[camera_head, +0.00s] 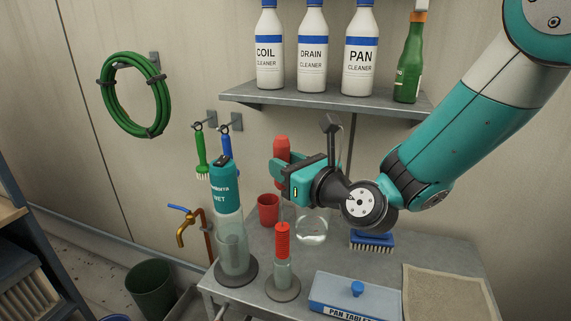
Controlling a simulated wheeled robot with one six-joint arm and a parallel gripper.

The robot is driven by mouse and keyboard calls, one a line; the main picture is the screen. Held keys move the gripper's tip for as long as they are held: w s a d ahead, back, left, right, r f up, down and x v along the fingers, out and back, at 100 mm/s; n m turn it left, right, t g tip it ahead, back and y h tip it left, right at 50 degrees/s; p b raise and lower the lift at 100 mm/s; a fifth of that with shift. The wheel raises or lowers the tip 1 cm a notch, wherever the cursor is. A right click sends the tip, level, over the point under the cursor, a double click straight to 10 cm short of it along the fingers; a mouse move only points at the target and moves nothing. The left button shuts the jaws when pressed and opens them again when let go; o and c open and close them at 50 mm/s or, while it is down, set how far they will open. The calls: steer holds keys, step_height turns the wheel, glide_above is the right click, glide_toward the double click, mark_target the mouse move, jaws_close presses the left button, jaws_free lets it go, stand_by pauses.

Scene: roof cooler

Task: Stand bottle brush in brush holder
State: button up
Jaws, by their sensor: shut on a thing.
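My gripper (281,165) is shut around a red handle (282,146), which stands upright between the fingers. Directly below it is a red ribbed part (282,240), which looks like the head of the bottle brush. A faint thin line seems to run between them, but I cannot tell for sure that they are joined. The ribbed part is upright at the mouth of a narrow clear tube (283,273) on a round dark base (282,290), which looks like the brush holder. I cannot tell how deep it sits inside.
A tall clear cylinder (235,262) holding a teal item (224,188) stands close on the left. A red cup (268,209), glass vessel (312,232), blue brush (372,241) and blue box (350,296) are on the bench. A bottle shelf (320,101) is above.

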stand_by(0.4)
step_height(320, 180, down, 9)
steer(key=b, duration=0.7)
stand_by(1.9)
steer(key=shift+f+b, duration=0.15)
steer(key=shift+b, duration=0.2)
steer(key=o, duration=1)
